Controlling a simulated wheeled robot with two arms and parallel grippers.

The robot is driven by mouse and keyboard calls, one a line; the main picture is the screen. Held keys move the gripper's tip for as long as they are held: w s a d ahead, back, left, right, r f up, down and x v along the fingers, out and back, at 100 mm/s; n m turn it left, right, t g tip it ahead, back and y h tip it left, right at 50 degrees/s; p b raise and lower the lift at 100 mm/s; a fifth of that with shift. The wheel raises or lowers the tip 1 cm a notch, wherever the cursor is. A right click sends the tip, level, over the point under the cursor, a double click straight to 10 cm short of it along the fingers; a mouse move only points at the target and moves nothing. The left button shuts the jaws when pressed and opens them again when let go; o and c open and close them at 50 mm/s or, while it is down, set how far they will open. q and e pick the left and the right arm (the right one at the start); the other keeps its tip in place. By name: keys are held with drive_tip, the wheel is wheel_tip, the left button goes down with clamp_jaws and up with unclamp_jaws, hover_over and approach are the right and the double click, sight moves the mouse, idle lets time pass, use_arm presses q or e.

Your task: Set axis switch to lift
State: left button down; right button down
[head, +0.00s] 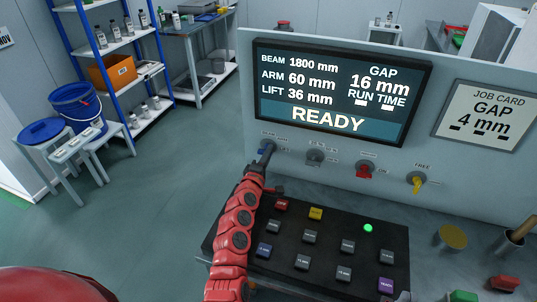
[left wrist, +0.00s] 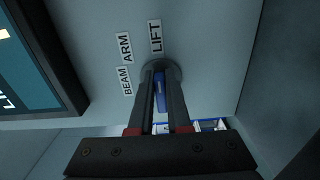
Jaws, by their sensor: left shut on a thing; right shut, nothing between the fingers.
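The axis switch has a blue handle (head: 266,147) low on the panel, below the screen's left end. My left gripper (head: 262,158) is shut on it. In the left wrist view the blue handle (left wrist: 160,92) sits between the two dark fingers (left wrist: 161,92) against a round grey base. The labels BEAM (left wrist: 125,80), ARM (left wrist: 124,47) and LIFT (left wrist: 155,36) stand around the base. The handle roughly lines up with the LIFT label, but the fingers partly hide it and its exact setting is unclear. My right gripper is out of view.
The screen (head: 330,122) reads READY, with LIFT 36 mm and GAP 16 mm. The job card (head: 487,116) reads GAP 4 mm. A grey knob (head: 315,157), red knob (head: 365,170) and yellow knob (head: 417,181) lie to the right. A button console (head: 325,241) is below.

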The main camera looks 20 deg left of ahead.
use_arm(q)
drive_tip(key=c, duration=0.9)
unclamp_jaws()
drive_tip(key=shift+a, duration=0.1)
drive_tip(key=shift+s, duration=0.15)
drive_tip(key=s+b, duration=0.1)
drive_tip(key=s, duration=0.9)
drive_tip(key=s+b, duration=0.1)
drive_tip(key=s, duration=0.5)
drive_tip(key=shift+a+f+b, duration=0.15)
drive_tip(key=shift+a+b, duration=0.1)
drive_tip(key=shift+b, duration=0.05)
drive_tip(key=shift+s, duration=0.6)
drive_tip(key=shift+s, duration=0.1)
